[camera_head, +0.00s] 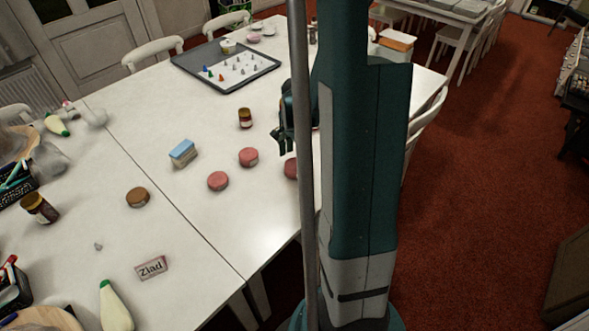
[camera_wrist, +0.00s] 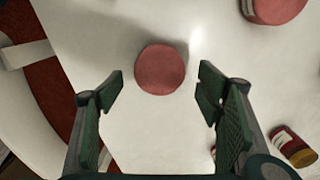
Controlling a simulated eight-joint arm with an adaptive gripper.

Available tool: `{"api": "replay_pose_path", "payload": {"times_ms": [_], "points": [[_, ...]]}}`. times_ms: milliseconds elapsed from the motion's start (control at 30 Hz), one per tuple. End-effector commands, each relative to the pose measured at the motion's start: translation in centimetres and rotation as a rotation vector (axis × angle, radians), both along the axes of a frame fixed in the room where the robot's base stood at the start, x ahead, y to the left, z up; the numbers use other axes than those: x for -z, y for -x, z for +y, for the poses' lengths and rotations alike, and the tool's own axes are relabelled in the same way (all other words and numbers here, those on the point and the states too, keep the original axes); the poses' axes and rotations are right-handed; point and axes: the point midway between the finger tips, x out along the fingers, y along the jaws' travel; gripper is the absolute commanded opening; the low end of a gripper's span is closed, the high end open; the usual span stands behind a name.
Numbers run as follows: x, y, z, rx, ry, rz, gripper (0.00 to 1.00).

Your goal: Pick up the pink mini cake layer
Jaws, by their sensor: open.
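Three round pink cake layers lie flat on the white table in the head view: one (camera_head: 218,181), a second (camera_head: 248,157), and a third (camera_head: 291,168) partly hidden behind my column. In the wrist view one pink layer (camera_wrist: 160,69) lies on the table, centred ahead of my fingers, with nothing touching it. Another pink layer (camera_wrist: 273,9) is cut off at the top right. My gripper (camera_wrist: 160,87) is open and empty above the table, one finger to each side of the centred layer.
A blue-and-white block (camera_head: 183,153), a brown disc (camera_head: 138,197) and a game tray (camera_head: 226,66) are on the table. White chairs stand around it.

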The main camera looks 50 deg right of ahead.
Motion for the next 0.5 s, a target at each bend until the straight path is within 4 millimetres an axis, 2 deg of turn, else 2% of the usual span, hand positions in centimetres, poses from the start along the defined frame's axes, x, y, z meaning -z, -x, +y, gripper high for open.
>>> {"api": "replay_pose_path", "payload": {"times_ms": [200, 500], "points": [[2.6, 0.1, 0.0, 0.000, 0.000, 0.000, 0.65], [4.4, 0.1, 0.0, 0.000, 0.000, 0.000, 0.65]]}}
